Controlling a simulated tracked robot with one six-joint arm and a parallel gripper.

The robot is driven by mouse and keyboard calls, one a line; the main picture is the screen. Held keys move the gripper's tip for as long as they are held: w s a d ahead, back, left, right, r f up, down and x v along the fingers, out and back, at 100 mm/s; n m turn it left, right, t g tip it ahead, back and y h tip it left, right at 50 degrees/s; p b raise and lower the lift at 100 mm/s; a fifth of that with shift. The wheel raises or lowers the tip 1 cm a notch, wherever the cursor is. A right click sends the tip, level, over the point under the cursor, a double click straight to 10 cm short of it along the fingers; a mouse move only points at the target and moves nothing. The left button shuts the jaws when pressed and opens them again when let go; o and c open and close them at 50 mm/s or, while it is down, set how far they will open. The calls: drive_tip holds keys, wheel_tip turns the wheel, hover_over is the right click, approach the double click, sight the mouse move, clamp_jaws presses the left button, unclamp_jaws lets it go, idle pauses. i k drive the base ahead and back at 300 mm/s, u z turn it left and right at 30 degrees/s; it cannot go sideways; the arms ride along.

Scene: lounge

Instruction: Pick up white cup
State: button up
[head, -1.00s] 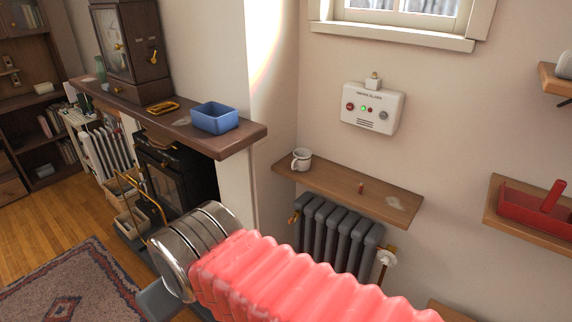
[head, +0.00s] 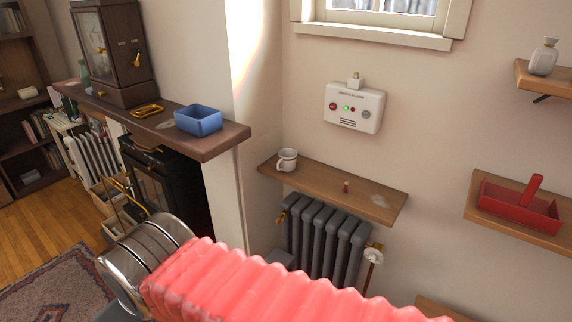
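The white cup (head: 287,160) stands upright at the left end of a wooden wall shelf (head: 330,188) above a grey radiator. Its handle points to the left. My arm, with a red ribbed sleeve and metal rings, crosses the lower part of the head view, in front of and below the shelf. My gripper's fingers do not show clearly, so I cannot see whether they are open or shut. Nothing touches the cup.
The mantel (head: 215,142) with a blue box (head: 198,120) juts out at left. A grey radiator (head: 325,240) is below the shelf. A red tray (head: 520,205) sits on a right-hand shelf.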

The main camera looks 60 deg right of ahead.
sight(287, 162)
drive_tip(key=u, duration=0.05)
drive_tip(key=i, duration=1)
drive_tip(key=z, duration=0.05)
